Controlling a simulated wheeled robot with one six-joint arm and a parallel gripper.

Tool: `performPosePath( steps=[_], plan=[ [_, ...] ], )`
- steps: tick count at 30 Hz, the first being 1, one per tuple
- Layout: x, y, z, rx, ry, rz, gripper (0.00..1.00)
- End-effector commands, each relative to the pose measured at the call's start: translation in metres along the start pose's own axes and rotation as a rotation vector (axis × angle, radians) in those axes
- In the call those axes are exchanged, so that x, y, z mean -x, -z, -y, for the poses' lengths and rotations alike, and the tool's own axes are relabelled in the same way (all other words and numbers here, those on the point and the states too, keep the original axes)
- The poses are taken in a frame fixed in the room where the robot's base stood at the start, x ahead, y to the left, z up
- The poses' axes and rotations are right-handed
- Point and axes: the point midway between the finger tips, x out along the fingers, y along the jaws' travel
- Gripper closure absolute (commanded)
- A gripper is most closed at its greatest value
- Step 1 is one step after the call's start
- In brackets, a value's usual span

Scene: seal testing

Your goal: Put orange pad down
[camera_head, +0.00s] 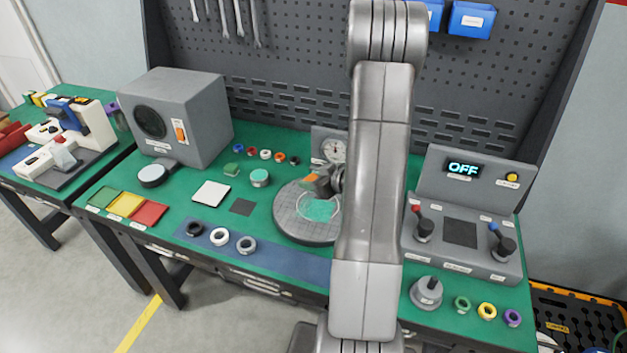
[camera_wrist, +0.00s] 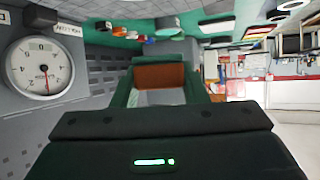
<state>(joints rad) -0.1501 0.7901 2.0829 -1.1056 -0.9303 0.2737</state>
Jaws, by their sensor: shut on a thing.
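My gripper (camera_head: 325,184) is held above the round grey plate (camera_head: 290,222) in the middle of the bench. It is shut on the orange pad (camera_head: 310,181), a small piece at its tip. In the wrist view the orange pad (camera_wrist: 160,77) shows as a brownish-orange face between the two dark fingers of my gripper (camera_wrist: 159,94). A clear ring with a teal inside (camera_head: 320,209) sits on the plate below the gripper. My arm hides part of the bench to the right of the plate.
A dial gauge (camera_head: 333,150) stands behind the plate; it also shows in the wrist view (camera_wrist: 40,68). A control box reading OFF (camera_head: 463,168) is on the right. A white square (camera_head: 211,193), dark square (camera_head: 242,207) and several rings lie to the left.

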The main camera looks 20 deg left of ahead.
Motion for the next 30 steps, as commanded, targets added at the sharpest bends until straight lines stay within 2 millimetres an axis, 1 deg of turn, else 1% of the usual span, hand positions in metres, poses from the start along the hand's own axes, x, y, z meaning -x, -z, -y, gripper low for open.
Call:
performPosePath(
  steps=[14, 17, 20, 23, 27, 30],
  plan=[
    [0.0, 0.0, 0.0, -0.001, -0.001, 0.0, 0.86],
    [0.001, 0.0, -0.006, -0.013, -0.024, -0.001, 0.86],
    [0.004, -0.002, -0.021, -0.046, -0.084, -0.001, 0.86],
    [0.009, -0.007, -0.042, -0.098, -0.177, -0.001, 0.86],
    [0.022, -0.018, -0.074, -0.183, -0.332, 0.0, 0.86],
    [0.033, -0.029, -0.093, -0.241, -0.437, 0.0, 0.86]
  ],
)
